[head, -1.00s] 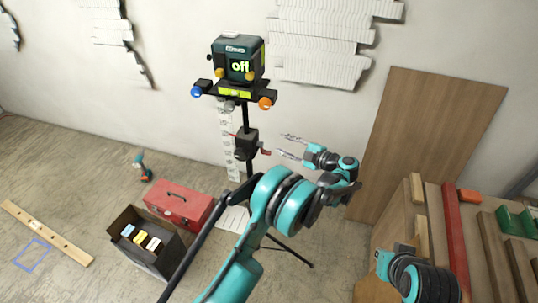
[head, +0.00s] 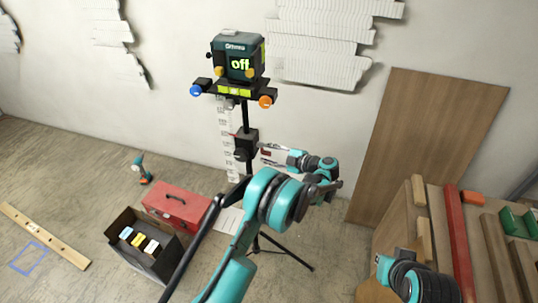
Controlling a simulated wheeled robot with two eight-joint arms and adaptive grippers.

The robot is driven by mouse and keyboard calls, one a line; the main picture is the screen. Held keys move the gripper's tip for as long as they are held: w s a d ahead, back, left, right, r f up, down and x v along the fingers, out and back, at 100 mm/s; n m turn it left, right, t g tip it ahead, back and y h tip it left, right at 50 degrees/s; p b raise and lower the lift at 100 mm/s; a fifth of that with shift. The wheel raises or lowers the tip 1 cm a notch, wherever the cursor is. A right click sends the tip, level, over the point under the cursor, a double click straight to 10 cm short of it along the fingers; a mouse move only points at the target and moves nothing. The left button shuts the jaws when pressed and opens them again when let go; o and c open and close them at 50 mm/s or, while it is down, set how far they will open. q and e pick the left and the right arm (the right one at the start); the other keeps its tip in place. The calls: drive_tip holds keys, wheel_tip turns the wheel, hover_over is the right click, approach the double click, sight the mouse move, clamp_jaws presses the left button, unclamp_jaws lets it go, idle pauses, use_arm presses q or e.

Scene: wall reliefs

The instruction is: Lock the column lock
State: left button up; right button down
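The column lock is a small red lever (head: 266,153) on the right side of the dark block (head: 245,143) on the tripod column. My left gripper (head: 262,153) is open, its fingers pointing left, one above and one below the lever. Whether they touch the lever cannot be told. The laser unit (head: 237,58) sits on top of the column and its display reads "off". My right gripper is not in view; only part of my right arm shows at the lower right.
A white graduated scale (head: 226,125) stands beside the column. A red toolbox (head: 177,207) and an open dark box (head: 145,246) sit on the floor to the left. A wooden board (head: 425,140) leans on the wall at right, near a workbench with timber pieces.

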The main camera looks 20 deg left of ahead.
use_arm(q)
clamp_jaws()
drive_tip(key=shift+s+m+g, duration=0.6)
drive_tip(key=shift+s+m, duration=0.15)
drive_tip(key=shift+m, duration=0.45)
unclamp_jaws()
drive_tip(key=v, duration=1.2)
drive_tip(key=shift+r, duration=0.15)
drive_tip(key=shift+a, duration=0.1)
